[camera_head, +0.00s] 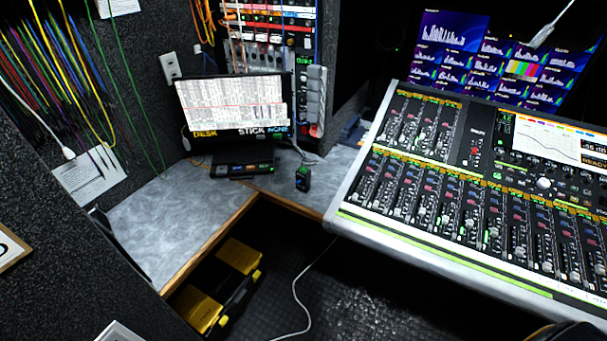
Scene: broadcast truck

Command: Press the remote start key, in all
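I cannot pick out with certainty a key marked as the remote start key. A small black device with green marks (302,179) stands on the grey desk near its front edge, left of the mixing console. A monitor (232,105) stands on the desk with a black box (242,160) at its foot. The words DESK, STICK and NONE run along the monitor's lower edge. The large mixing console (345,200) fills the right side, with many small keys and faders too small to read. Neither of my grippers is in view.
The grey desk top (165,220) is mostly clear on the left. A black and yellow case (240,257) sits on the floor below it, and a white cable (297,290) trails nearby. Coloured cables (85,60) hang on the left wall. Multi-picture screens (500,60) stand behind the console.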

